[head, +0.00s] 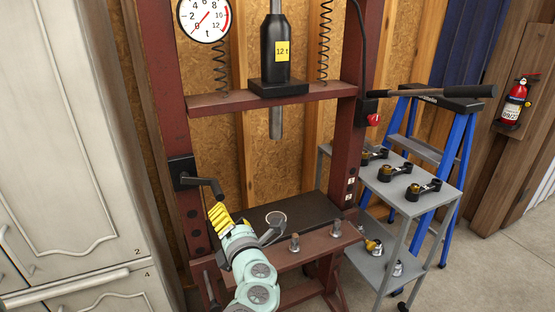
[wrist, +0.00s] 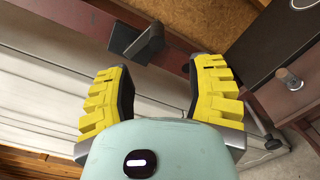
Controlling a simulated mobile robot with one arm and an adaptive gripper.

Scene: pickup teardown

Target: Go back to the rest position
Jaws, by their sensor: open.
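My gripper (head: 219,214) has yellow ribbed fingers and is in front of the left post of a dark red press frame (head: 170,90). In the wrist view my gripper (wrist: 158,88) shows both fingers spread apart with nothing between them. A black crank handle (head: 203,184) on the left post is just above the fingers in the head view. Its black block also shows beyond the fingertips in the wrist view (wrist: 145,45).
The press bed (head: 310,212) holds a small round cup-like part (head: 275,219) and metal pins (head: 336,228). A grey cart (head: 400,205) with several black parts stands at right, before a blue ladder (head: 462,150). White cabinets (head: 65,130) close off the left.

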